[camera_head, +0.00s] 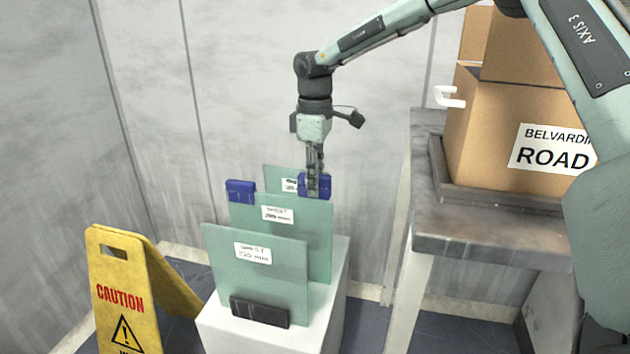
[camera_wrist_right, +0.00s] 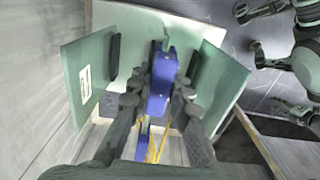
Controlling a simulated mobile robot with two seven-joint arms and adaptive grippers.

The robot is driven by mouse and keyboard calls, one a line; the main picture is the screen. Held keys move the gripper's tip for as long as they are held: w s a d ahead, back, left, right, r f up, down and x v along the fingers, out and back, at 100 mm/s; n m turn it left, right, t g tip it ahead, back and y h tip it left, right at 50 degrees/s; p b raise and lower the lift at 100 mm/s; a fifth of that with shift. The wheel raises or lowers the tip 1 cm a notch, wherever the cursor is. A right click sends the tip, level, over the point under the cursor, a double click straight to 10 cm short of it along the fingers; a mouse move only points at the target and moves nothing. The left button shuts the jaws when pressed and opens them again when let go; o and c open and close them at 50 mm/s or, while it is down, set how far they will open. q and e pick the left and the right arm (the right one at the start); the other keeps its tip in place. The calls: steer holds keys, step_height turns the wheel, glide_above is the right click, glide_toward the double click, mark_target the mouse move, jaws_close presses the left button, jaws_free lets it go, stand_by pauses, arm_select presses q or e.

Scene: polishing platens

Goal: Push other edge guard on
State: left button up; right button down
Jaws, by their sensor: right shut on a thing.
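Several greenish glass panels with white labels stand upright on a white pedestal (camera_head: 224,332). The front panel (camera_head: 257,280) sits in a dark holder (camera_head: 259,311). On the middle panel (camera_head: 285,222), a blue edge guard (camera_head: 240,190) is on the top left corner. My right gripper (camera_head: 314,190) is shut on a second blue edge guard (camera_head: 326,184), at the middle panel's top right corner. That held guard also shows between the fingers in the right wrist view (camera_wrist_right: 162,75). I cannot tell how far it is seated. My left gripper is not in view.
A yellow caution sign (camera_head: 122,290) stands left of the pedestal. A table (camera_head: 480,235) at right bears a tray (camera_head: 490,199) with cardboard boxes (camera_head: 500,125). A grey wall (camera_head: 240,80) is close behind the panels.

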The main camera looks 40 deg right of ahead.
steer(key=shift+f+b, duration=2.05)
steer(key=shift+b, duration=0.9)
stand_by(2.3)
stand_by(0.3)
steer(key=c, duration=1.3)
jaws_free()
steer(key=shift+c, duration=0.2)
step_height(320, 180, up, 12)
